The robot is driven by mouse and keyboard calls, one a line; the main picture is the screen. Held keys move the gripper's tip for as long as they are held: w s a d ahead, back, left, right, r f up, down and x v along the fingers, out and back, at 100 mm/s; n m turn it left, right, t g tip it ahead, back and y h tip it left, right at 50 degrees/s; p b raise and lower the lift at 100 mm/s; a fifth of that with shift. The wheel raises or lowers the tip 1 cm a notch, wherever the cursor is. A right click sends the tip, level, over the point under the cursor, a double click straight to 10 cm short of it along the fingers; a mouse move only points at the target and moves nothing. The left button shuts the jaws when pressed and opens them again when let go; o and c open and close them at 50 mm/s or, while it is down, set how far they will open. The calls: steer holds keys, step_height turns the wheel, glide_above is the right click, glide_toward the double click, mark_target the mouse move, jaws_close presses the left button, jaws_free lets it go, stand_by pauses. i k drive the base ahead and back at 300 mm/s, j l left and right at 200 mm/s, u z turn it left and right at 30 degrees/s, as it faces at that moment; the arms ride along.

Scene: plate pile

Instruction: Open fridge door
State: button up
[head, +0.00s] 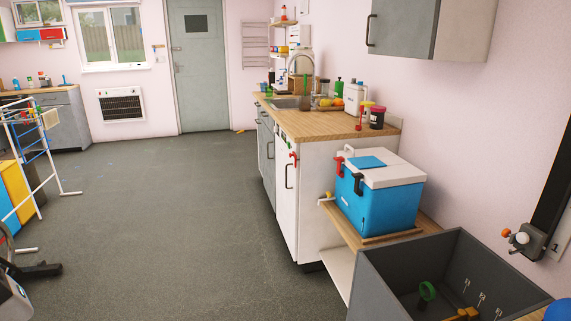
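No thing in the head view is clearly a fridge. A white door front (283,205) with a dark vertical handle (289,176) stands under the near end of the wooden counter, and it looks shut. I cannot tell whether it is the fridge door. A small red item (293,158) sits near its top. A blue cooler box (378,203) with a white lid, shut, stands on a low wooden shelf at right. My gripper is not in view.
Grey floor (165,205) is open in the middle. A white drying rack (37,150) stands at left. A dark open bin (400,267) with small items is at the lower right. The wooden counter (325,125) runs along the right wall. A grey door (200,95) is at the back.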

mark_target(291, 194)
steer(key=i+u, duration=0.25)
steer(key=i, duration=0.3)
steer(key=i+u, duration=0.3)
steer(key=i, duration=0.25)
steer(key=i+j+z, duration=0.1)
steer(key=i, duration=0.5)
steer(key=i+j+z, duration=0.1)
steer(key=i, duration=0.5)
steer(key=i+j+z, duration=0.45)
steer(key=i+j, duration=0.2)
steer(key=i, duration=0.1)
